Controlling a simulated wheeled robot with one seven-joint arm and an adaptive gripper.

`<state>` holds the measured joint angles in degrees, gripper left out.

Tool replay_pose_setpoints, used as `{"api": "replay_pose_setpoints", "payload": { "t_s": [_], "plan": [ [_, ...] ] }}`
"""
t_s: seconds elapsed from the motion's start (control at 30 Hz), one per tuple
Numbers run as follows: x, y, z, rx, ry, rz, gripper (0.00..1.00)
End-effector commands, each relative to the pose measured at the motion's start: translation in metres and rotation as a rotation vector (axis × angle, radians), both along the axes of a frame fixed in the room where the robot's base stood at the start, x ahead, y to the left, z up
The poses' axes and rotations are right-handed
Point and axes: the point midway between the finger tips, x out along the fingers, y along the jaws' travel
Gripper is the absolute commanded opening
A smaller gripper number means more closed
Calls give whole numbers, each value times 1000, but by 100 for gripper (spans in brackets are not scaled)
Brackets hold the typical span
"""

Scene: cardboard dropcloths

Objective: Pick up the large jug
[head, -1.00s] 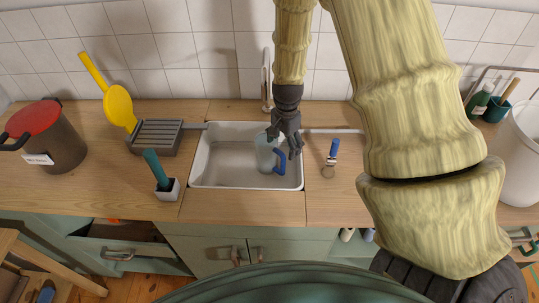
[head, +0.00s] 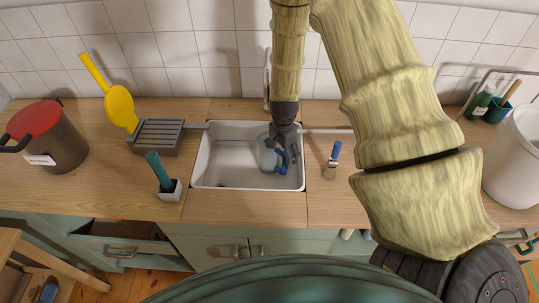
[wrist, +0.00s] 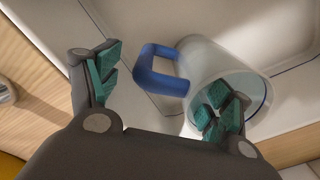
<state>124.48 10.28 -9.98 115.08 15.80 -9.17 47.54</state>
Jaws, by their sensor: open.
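The large jug (head: 266,158) is a translucent pale jug with a blue handle. It is in the sink (head: 228,178), partly hidden behind my gripper (head: 285,158) in the head view. In the wrist view the jug (wrist: 205,62) appears tilted, with its blue handle (wrist: 158,82) pointing left. My gripper (wrist: 165,90) is open, with green-padded fingers spread apart. The handle lies between the two fingers in that picture, and the right finger overlaps the jug near its round end. I cannot tell whether that finger touches it.
A white bucket (head: 512,160) stands at right. The sink walls surround my gripper.

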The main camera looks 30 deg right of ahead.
Motion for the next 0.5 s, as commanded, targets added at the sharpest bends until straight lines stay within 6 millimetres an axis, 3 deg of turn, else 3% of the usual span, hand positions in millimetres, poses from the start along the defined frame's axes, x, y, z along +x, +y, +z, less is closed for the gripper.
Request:
{"api": "replay_pose_setpoints", "payload": {
  "t_s": [0.03, 0.4, 0.47, 0.5],
  "plan": [
    [1, 0, 0, 0, 0, 1, 79],
    [0, 1, 0, 0, 1, 1, 12],
    [0, 1, -1, 0, 2, 1, 1],
    [1, 1, 0, 0, 0, 1, 0]
  ]
}}
